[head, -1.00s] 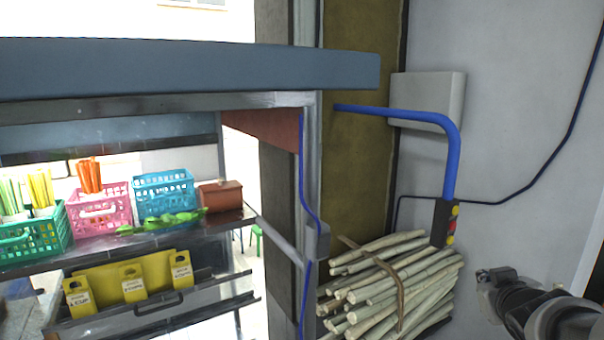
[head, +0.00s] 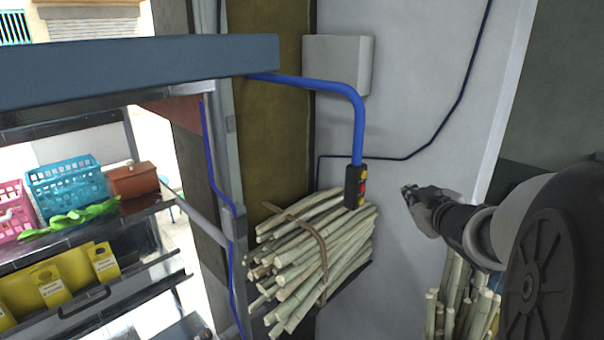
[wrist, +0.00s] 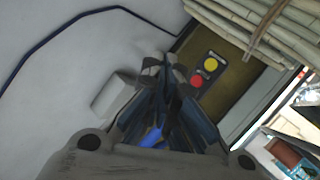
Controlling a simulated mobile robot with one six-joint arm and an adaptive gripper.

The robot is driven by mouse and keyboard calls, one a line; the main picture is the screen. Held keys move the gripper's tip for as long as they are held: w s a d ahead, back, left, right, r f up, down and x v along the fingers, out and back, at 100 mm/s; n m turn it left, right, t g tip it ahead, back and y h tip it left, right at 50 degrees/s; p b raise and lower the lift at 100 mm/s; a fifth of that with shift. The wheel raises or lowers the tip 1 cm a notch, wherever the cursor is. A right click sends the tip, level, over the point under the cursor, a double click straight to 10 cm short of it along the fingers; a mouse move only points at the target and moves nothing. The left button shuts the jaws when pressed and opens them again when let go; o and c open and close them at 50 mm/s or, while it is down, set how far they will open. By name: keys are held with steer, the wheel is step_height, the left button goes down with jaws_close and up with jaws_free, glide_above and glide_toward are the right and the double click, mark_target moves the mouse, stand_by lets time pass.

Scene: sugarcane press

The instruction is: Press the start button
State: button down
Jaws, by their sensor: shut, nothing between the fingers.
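A small dark control box (head: 355,187) with yellow and red buttons hangs at the lower end of a blue bent pipe (head: 345,88) in the head view. My gripper (head: 407,193) is to the right of the box, its tip pointing left towards it. A gap shows between them in the picture. In the wrist view the shut, empty fingers (wrist: 163,62) reach up beside a yellow button (wrist: 211,65) and a red button (wrist: 196,80). I cannot read the labels by the buttons.
A tied bundle of sugarcane (head: 310,250) lies below the box, and more cane (head: 460,300) stands under my arm. A grey wall box (head: 340,64) and a dark cable (head: 450,115) are on the wall behind. A metal frame with shelves and baskets (head: 67,185) is at the left.

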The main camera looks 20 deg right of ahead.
mark_target(364, 175)
steer(key=w+a+b, duration=0.3)
steer(key=w, duration=0.4)
steer(key=shift+w, duration=0.25)
steer(key=shift+w+a, duration=0.1)
steer(key=shift+a, duration=0.05)
stand_by(1.1)
steer(key=shift+w+a, duration=0.1)
steer(key=shift+w, duration=0.2)
steer(key=shift+w+a+b, duration=0.2)
steer(key=shift+w+b, duration=0.1)
steer(key=shift+w, duration=0.1)
stand_by(0.7)
steer(key=shift+s+d+p, duration=0.3)
steer(key=shift+s+p, duration=0.2)
steer(key=shift+s, duration=0.3)
